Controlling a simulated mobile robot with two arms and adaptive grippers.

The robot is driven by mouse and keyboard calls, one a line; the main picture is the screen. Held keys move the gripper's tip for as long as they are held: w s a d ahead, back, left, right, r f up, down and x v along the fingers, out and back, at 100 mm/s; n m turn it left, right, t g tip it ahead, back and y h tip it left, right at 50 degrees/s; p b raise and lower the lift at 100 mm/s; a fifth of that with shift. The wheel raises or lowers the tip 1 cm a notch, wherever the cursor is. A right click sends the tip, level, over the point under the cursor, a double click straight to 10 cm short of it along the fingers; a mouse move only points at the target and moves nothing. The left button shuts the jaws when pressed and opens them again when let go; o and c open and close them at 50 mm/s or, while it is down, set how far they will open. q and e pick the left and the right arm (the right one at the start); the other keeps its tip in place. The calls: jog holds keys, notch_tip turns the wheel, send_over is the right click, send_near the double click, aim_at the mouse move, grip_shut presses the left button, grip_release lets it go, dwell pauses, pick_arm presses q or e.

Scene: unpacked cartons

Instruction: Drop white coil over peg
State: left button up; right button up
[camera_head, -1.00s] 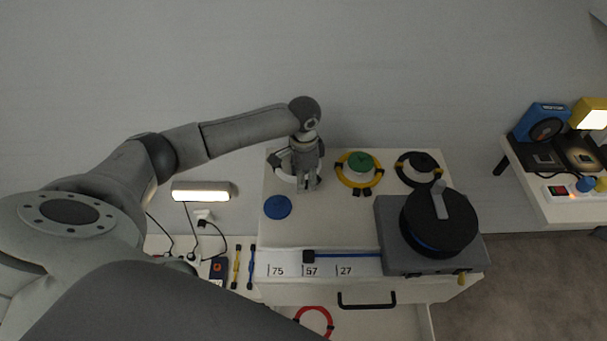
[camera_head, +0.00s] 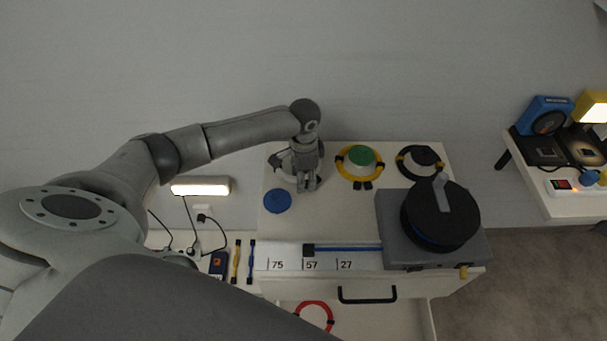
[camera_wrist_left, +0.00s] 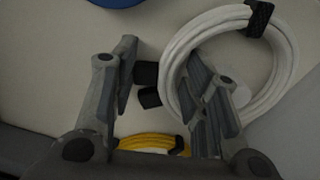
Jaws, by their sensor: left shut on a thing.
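The white coil (camera_head: 283,178) is at the back left of the white cabinet top, partly hidden by my left gripper. In the left wrist view, the coil (camera_wrist_left: 177,62) is a ring of several turns with a black strap and two black ends beside the fingers. My left gripper (camera_head: 308,185) points down at the coil's right side. In the wrist view its fingers (camera_wrist_left: 160,100) straddle that side, one reaching over the ring's inside; it is shut on the coil. A pale round shape (camera_wrist_left: 238,92) shows inside the ring, perhaps a peg top. I cannot tell whether the coil is around it.
A blue disc (camera_head: 277,201) lies in front. A grey box (camera_head: 395,240) with a black reel (camera_head: 425,215) fills the right front. An open drawer holds a red coil (camera_head: 327,309).

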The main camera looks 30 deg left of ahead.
pick_arm(q)
jog(key=o, duration=1.2)
notch_tip(320, 180, up, 12)
jog(key=shift+f, duration=0.1)
